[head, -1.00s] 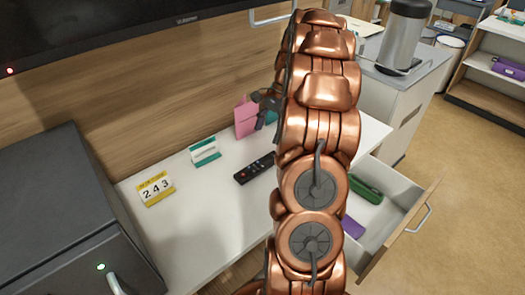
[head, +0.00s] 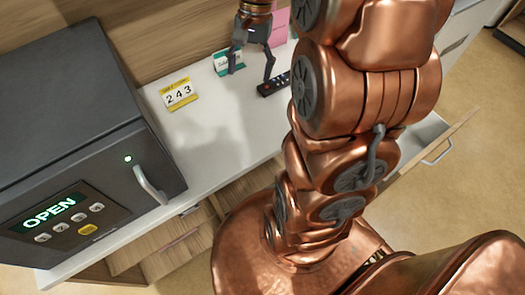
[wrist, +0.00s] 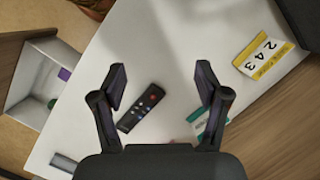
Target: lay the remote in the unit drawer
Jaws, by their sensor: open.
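The black remote (head: 274,84) lies flat on the white unit top, partly hidden behind my arm in the head view. The wrist view shows the whole remote (wrist: 141,107) with its coloured buttons, between and beyond my fingers. My gripper (head: 252,72) is open and empty above the unit top, apart from the remote; it also shows in the wrist view (wrist: 162,90). The unit drawer (head: 425,140) is pulled open at the right, mostly hidden by my arm. In the wrist view the open drawer (wrist: 33,108) is at the left, with a purple item and a green item in it.
A yellow-framed 243 calendar (head: 179,94) and a white-and-teal card (head: 222,64) stand on the unit top. A pink card (head: 280,27) stands behind my gripper. A dark safe (head: 70,130) reading OPEN fills the left.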

